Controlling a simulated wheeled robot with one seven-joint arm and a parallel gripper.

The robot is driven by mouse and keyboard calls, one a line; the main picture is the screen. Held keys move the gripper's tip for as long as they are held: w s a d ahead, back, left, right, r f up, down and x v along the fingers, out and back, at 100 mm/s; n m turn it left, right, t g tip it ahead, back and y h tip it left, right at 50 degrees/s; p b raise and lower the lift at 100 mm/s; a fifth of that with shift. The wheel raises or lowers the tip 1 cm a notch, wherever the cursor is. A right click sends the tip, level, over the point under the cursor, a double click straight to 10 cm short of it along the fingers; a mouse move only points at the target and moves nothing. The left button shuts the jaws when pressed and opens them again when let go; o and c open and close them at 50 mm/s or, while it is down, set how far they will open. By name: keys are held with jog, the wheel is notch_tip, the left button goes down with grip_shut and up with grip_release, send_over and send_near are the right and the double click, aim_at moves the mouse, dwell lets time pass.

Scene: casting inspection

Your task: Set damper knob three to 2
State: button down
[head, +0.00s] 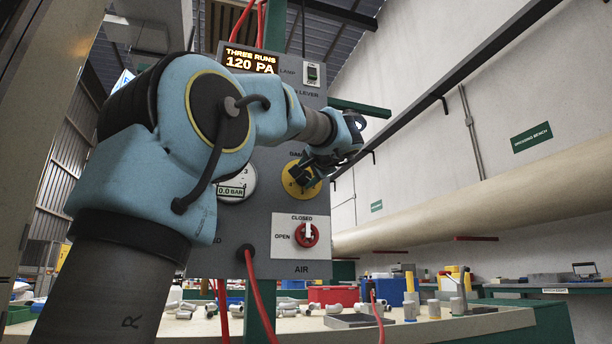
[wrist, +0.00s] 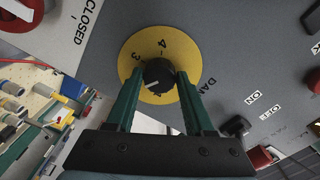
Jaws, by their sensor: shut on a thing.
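The damper knob (wrist: 159,74) is black with a white pointer line and sits at the centre of a round yellow dial (wrist: 130,50) on the grey panel. In the wrist view the pointer line points left and slightly down, below the 3 and toward the left finger. The digits 3 and 4 are readable; the left finger covers part of the dial. My gripper (wrist: 158,85) has its two green fingers shut on the knob, one on each side. In the head view my gripper (head: 304,176) is in front of the dial (head: 290,182) and hides the knob.
The grey panel (head: 262,215) carries a red air valve (head: 306,236) below the dial, a pressure gauge (head: 236,186) reading 0.0 BAR, a lamp switch (head: 312,74) and a display (head: 250,60) reading 120 PA. A cluttered workbench (head: 495,318) lies below and behind.

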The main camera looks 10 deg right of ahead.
jog(key=shift+c, duration=1.4)
grip_release()
jog(key=shift+s, duration=0.1)
jog(key=s+d, duration=0.1)
jog(key=s, duration=0.9)
jog(key=shift+s+d, duration=0.15)
jog(key=shift+s, duration=0.1)
